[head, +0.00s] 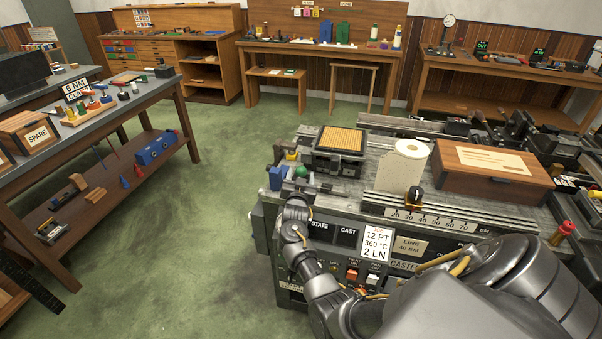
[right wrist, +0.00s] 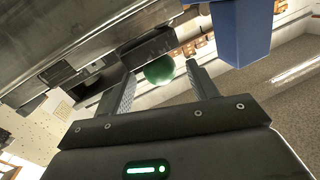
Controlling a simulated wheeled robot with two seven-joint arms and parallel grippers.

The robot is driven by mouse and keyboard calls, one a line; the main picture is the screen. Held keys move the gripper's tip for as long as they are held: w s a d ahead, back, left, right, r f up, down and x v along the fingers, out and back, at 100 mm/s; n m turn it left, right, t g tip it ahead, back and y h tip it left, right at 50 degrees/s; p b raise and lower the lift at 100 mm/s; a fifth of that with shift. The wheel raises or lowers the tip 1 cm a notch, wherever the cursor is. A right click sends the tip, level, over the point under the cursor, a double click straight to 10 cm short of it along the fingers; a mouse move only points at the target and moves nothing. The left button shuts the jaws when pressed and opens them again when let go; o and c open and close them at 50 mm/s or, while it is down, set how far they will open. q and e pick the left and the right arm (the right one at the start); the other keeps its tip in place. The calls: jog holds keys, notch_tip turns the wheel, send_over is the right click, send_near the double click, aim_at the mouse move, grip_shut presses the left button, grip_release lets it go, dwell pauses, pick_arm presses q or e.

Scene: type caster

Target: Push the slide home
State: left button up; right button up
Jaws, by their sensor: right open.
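A green ball-shaped knob (head: 301,171) sits at the left end of the caster machine, beside a blue block (head: 277,178). It is probably the slide's handle; the slide itself is hard to make out. In the right wrist view the green knob (right wrist: 159,69) shows ahead, between the two spread fingers. My right gripper (head: 297,187) is open at the machine's left end, just in front of the knob. I cannot tell whether a finger touches it. The blue block (right wrist: 240,32) is beyond the right finger in the wrist view. My left gripper is not in view.
On the machine stand a black frame with a yellow grid (head: 341,139), a white paper roll (head: 407,160) and a brown wooden box (head: 492,170). A bench (head: 97,117) with tools is at left. The green floor (head: 190,240) between is clear.

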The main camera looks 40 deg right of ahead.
jog(key=shift+w+d, duration=0.5)
jog(key=shift+d, duration=0.05)
jog(key=shift+c, duration=0.5)
jog(key=c, duration=1.2)
jog(key=shift+s, duration=0.1)
